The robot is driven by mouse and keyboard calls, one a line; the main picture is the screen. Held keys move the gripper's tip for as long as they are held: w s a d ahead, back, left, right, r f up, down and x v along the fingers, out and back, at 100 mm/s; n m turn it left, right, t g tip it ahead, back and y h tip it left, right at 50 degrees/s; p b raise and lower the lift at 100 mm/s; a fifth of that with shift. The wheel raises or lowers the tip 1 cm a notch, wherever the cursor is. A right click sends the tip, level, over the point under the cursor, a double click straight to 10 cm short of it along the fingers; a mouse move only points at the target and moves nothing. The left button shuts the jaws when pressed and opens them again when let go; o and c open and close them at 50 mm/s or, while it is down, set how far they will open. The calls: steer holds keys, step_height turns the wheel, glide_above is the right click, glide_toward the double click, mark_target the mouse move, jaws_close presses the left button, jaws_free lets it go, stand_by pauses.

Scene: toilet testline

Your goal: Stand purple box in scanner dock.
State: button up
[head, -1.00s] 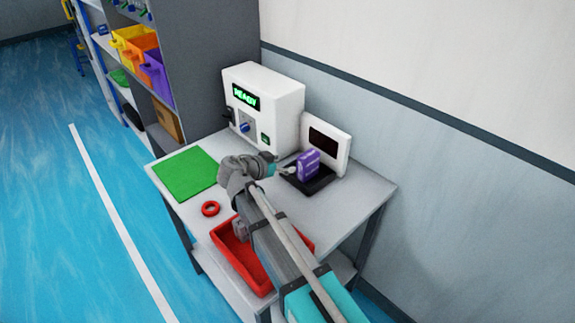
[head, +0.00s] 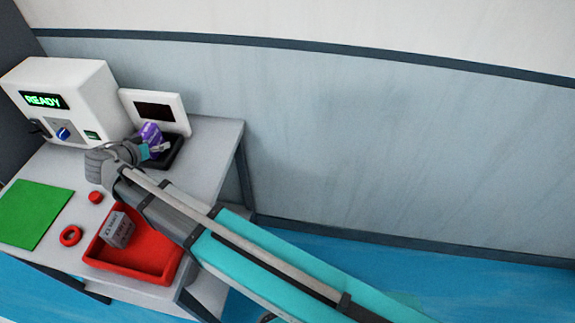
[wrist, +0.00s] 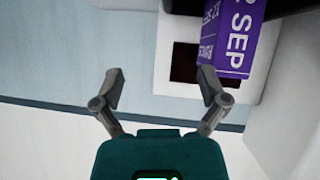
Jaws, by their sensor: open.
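The purple box (head: 150,132) appears to stand upright at the black base of the scanner dock (head: 174,155), in front of its white panel with a dark window. Its lower part is hidden behind my gripper (head: 160,149) in the head view.
A white machine (head: 68,98) reading "READY" stands left of the dock. A red tray (head: 150,256) holds a grey printed box (head: 117,229). A red ring (head: 70,236), a red round piece (head: 95,197) and a green mat (head: 33,213) lie on the table. The wall is close behind.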

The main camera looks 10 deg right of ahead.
steer(key=d+f+g, duration=0.1)
steer(key=d, duration=0.3)
steer(key=w+d+f+g, duration=0.1)
steer(key=d, duration=0.2)
steer(key=d+f+g, duration=0.1)
steer(key=d, duration=0.3)
steer(key=shift+w+d+n, duration=0.15)
steer(key=shift+d+n, duration=0.15)
steer(key=shift+d, duration=0.05)
steer(key=s+d+f+n+g+y, duration=0.1)
steer(key=s+d+f+g+y, duration=0.1)
steer(key=d, duration=0.7)
steer(key=s+d+f+n+g+y, duration=0.1)
steer(key=s+d, duration=0.4)
steer(key=d, duration=0.5)
steer(key=s+d+f+n+g+y, duration=0.1)
steer(key=s+d+f+g+y, duration=0.2)
steer(key=d, duration=0.7)
steer(key=shift+s+n+g, duration=0.3)
steer(key=shift+g, duration=0.4)
steer(key=shift+f, duration=0.1)
